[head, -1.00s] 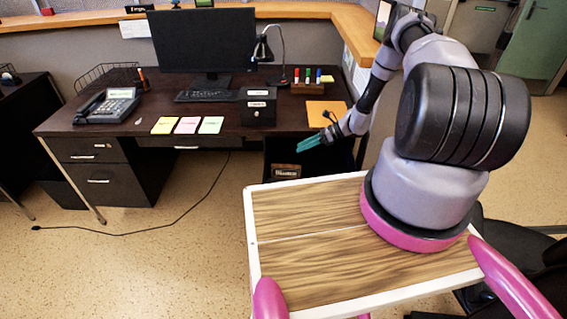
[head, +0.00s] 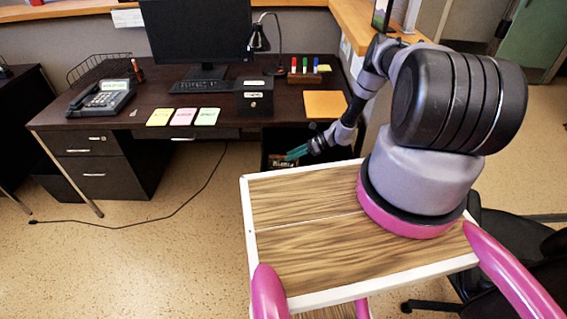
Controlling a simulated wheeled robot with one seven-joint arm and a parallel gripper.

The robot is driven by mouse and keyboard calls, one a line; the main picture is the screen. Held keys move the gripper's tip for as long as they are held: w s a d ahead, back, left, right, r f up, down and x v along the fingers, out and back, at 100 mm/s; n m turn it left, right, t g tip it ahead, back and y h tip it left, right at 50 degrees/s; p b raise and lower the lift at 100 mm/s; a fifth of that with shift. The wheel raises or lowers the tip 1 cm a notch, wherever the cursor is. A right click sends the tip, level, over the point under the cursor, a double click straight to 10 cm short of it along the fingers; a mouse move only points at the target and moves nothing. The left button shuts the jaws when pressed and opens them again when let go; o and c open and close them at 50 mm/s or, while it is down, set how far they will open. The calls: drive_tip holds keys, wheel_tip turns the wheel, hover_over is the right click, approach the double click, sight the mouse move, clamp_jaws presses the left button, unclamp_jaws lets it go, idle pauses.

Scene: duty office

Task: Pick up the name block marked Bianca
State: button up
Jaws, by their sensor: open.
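A small dark block with pale lettering (head: 284,161) shows low in the dark space below the right part of the desk. The lettering is too small to read for sure, so I cannot tell whether it says Bianca. My gripper (head: 297,153), with teal fingers, is open and empty. It is below the desk's front edge, over the block in the picture, and partly covers it. I cannot tell how far apart they are.
The dark desk (head: 145,128) holds a phone (head: 101,98), sticky notes (head: 183,117), a black box (head: 254,98), markers (head: 304,66) and an orange sheet (head: 325,104). A black chair (head: 520,255) stands at the right. The floor at left is mostly clear, with a cable.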

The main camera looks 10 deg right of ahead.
sight(284, 157)
drive_tip(key=x, duration=0.4)
clamp_jaws()
